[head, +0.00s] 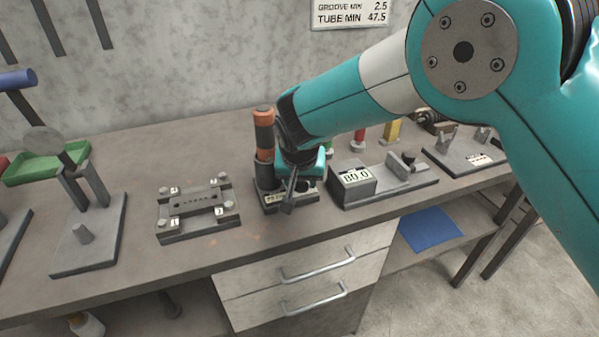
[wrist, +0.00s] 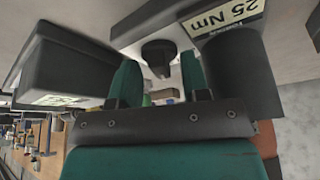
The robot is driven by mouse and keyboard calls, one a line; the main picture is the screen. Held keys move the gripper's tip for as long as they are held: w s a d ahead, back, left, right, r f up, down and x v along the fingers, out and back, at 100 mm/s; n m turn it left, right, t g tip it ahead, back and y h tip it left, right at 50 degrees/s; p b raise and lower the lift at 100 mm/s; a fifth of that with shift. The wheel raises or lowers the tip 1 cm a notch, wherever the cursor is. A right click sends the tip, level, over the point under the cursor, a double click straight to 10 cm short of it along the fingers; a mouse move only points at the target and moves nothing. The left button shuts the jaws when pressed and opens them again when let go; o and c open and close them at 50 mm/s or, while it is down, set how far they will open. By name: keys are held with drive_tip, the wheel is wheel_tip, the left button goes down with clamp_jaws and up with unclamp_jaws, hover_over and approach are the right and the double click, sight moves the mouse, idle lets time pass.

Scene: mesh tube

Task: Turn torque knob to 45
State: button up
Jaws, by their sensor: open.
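In the wrist view a dark round knob (wrist: 158,57) sits on a grey block (wrist: 190,45) with a label reading "25 Nm" (wrist: 225,15). My gripper (wrist: 160,76) is open, its two green fingers either side of the knob with a visible gap; I cannot tell how deep the knob sits between them. In the head view my gripper (head: 290,195) is over the small torque station (head: 270,203) and hides the knob. A tool with an orange and dark handle (head: 264,132) stands upright in that station.
Right of the station is a fixture with a box reading "80.0" (head: 352,182); a dark box is also close at left in the wrist view (wrist: 62,65). A clamp plate (head: 197,210) lies left of it. Drawers (head: 300,283) are below the bench edge.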

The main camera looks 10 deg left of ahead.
drive_tip(key=b+v, duration=0.2)
drive_tip(key=v, duration=1.5)
drive_tip(key=shift+s+r, duration=0.1)
